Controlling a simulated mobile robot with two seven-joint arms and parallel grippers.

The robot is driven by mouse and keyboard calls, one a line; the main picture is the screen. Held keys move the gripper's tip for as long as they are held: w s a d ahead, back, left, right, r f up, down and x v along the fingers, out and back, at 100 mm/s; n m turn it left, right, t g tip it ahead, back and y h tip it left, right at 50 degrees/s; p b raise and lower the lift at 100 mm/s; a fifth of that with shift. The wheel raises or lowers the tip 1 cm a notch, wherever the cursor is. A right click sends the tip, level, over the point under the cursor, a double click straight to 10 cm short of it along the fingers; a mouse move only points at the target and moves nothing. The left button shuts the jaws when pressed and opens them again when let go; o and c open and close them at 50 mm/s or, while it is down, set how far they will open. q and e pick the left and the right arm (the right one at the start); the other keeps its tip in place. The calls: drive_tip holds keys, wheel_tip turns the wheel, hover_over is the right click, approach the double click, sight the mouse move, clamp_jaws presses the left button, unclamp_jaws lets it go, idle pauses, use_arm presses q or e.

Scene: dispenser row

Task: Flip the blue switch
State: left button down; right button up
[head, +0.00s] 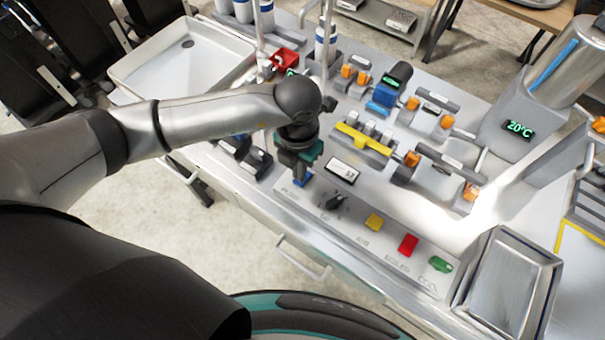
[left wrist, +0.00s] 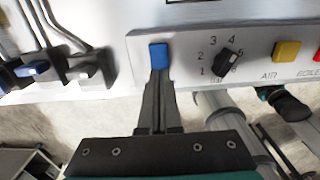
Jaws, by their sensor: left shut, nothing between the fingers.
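The blue switch (head: 303,181) sits at the left end of the front control strip, mostly hidden by my left gripper in the head view. In the left wrist view the blue switch (left wrist: 158,54) shows clearly on the pale panel. My left gripper (head: 299,177) is shut and empty, pointing down at it. In the left wrist view the closed fingertips (left wrist: 157,76) lie at the lower edge of the switch. I cannot tell whether they touch it. My right gripper is not identifiable in either view.
A black rotary knob (head: 335,202) is just right of the switch. Yellow (head: 374,222), red (head: 408,244) and green (head: 440,264) switches follow along the strip. Dispenser levers (left wrist: 38,70) stand left of the panel. A metal tray (head: 512,285) is at the right end.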

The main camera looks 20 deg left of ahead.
use_arm(q)
drive_tip(key=shift+f+b, duration=0.75)
drive_tip(key=shift+f, duration=0.15)
idle(0.3)
drive_tip(key=shift+r, duration=0.15)
wheel_tip(320, 180, up, 7)
drive_tip(key=p, duration=0.5)
drive_tip(key=shift+p, duration=0.3)
idle(0.3)
